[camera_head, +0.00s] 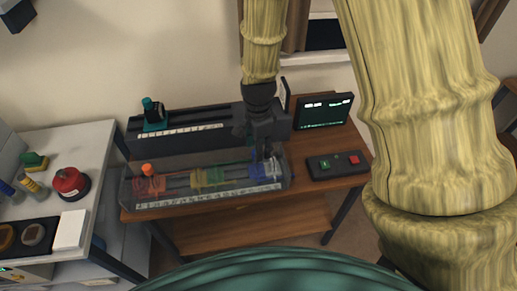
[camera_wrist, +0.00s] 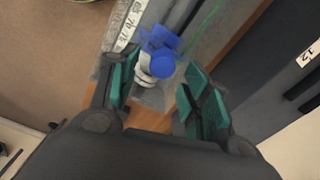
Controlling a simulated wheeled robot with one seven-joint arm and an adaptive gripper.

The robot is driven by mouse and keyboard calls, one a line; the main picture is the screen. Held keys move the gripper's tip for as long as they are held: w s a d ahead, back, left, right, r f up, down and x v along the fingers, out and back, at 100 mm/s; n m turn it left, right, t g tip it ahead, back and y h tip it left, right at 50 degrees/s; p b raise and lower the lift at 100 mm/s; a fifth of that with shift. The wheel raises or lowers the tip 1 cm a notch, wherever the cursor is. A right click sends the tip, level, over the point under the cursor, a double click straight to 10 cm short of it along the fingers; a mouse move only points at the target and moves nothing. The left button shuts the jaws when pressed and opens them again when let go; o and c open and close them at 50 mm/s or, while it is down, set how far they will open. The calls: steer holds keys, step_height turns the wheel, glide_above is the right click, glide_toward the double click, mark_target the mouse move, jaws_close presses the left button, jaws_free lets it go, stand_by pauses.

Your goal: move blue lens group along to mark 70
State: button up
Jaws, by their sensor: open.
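The blue lens group (camera_head: 265,171) sits at the right end of the lens rail (camera_head: 220,184), beside the numbered scale strip (camera_head: 208,197). In the wrist view the blue lens group (camera_wrist: 158,45) has a blue top and a pale grey-white cylinder below it. My gripper (camera_head: 264,150) is above the right end of the rail, close to the blue group and partly covering it.
A green-yellow lens group (camera_head: 208,177) and a red one (camera_head: 150,185) with an orange knob are farther left on the rail. A dark bench unit (camera_head: 190,130) stands behind. A button box (camera_head: 338,165) and a monitor (camera_head: 325,110) stand to the right.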

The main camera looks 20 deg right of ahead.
step_height(320, 180, up, 10)
stand_by(0.6)
steer(key=shift+s, duration=0.1)
stand_by(0.3)
